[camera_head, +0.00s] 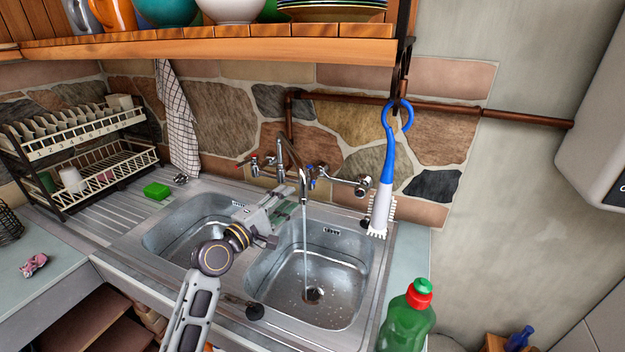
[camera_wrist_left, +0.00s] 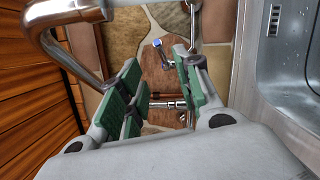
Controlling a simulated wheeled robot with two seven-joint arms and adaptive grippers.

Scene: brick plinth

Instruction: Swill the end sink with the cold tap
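The right-hand sink basin (camera_head: 345,262) has a round drain at its bottom. A thin stream of water (camera_head: 304,245) falls into it from a chrome spout (camera_head: 304,176), and drops wet the floor around the drain. A blue-marked tap handle (camera_head: 311,184) is beside the spout; a blue-ended tap handle (camera_wrist_left: 162,52) also shows beyond my fingers in the left wrist view. My left gripper (camera_head: 290,201) is just in front of the taps, above the divider between basins. Its green-padded fingers (camera_wrist_left: 155,72) are apart with nothing between them. My right gripper is not in view.
A second basin (camera_head: 190,225) is on the left, with a red-marked tap (camera_head: 240,164) behind. A blue-handled brush (camera_head: 383,195) hangs at the right. A green bottle (camera_head: 407,322) stands front right. A dish rack (camera_head: 80,160) and green sponge (camera_head: 157,191) are left.

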